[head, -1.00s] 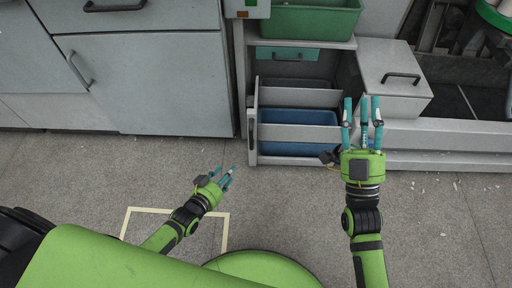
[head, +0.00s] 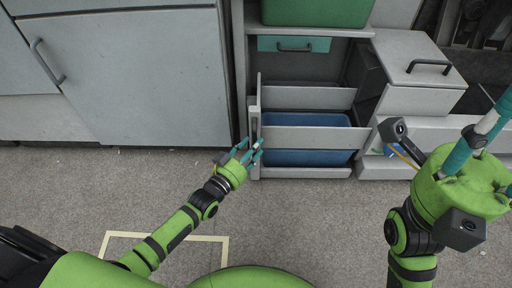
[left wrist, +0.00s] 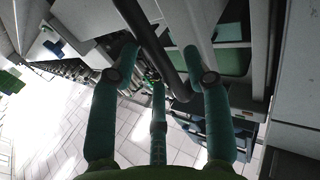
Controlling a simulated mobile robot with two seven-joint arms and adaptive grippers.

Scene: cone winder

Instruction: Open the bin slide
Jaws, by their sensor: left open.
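The bin slide (head: 310,138) is a pale grey frame with grey boards and a blue bin (head: 306,157), low under the counter in the head view. A narrow upright post (head: 254,118) stands at its left edge. My left gripper (head: 254,153) is open beside the lower end of this post. In the left wrist view a dark curved bar (left wrist: 150,45) runs between my open teal fingers (left wrist: 158,85); I cannot tell whether they touch it. My right gripper (head: 487,128) is raised at the right, fingers spread apart, clear of the slide.
A green tub (head: 316,12) stands on the shelf above, over a teal drawer (head: 294,44). A grey box with a dark handle (head: 429,66) projects to the right. Closed grey cabinets (head: 150,80) fill the left. The floor in front is clear, with a pale taped outline (head: 165,236).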

